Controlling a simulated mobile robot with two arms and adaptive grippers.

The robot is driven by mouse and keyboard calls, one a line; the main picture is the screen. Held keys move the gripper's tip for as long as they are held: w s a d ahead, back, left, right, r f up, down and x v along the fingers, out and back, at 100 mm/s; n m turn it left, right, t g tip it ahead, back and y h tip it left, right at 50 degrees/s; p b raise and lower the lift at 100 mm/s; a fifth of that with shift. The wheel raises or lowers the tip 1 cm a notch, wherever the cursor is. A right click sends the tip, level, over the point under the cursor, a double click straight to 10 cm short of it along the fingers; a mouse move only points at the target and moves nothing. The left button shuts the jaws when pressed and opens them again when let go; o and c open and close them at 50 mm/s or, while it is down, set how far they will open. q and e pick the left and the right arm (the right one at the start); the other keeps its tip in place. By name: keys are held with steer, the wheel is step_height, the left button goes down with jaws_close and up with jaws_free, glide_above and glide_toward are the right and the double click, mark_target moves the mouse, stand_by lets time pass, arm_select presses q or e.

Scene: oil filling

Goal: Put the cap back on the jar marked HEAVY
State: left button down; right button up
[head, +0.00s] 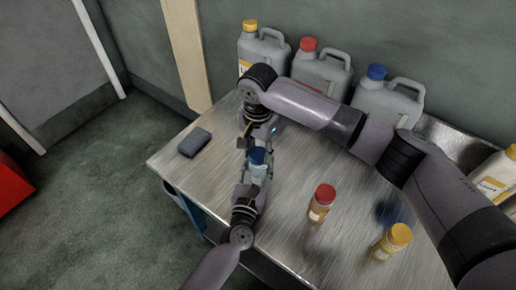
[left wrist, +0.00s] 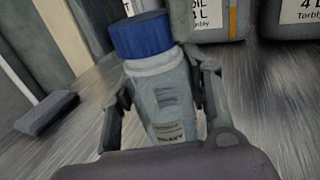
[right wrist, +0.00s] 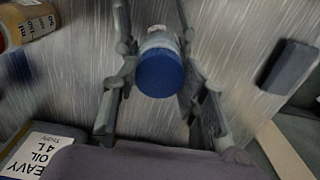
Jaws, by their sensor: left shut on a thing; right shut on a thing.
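The jar (head: 256,174) with the blue cap (head: 258,155) stands near the table's left front. In the left wrist view the jar (left wrist: 168,100) is pale and clear, with HEAVY on its label. My left gripper (head: 255,178) is shut around its body. The blue cap (left wrist: 139,36) sits at the jar's mouth, with a pale neck band below it; I cannot tell how tightly it is seated. My right gripper (head: 257,146) reaches from the far side and is shut on the cap. The right wrist view looks down on the cap (right wrist: 160,74) between its fingers.
A red-capped jar (head: 321,202) and a yellow-capped jar (head: 391,242) stand on the table at the right. Large grey cans with yellow, red and blue caps (head: 320,72) line the back. A dark block (head: 194,142) lies at the left. My right arm crosses over the table.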

steer(key=m, duration=0.6)
steer(key=shift+a+f, duration=0.1)
steer(key=shift+a, duration=0.05)
steer(key=m, duration=1.1)
steer(key=shift+a+m, duration=0.1)
steer(key=shift+m, duration=0.2)
steer(key=shift+w+d+m, duration=0.1)
steer(key=shift+d+m, duration=0.1)
steer(key=shift+m, duration=0.7)
steer(key=o, duration=0.7)
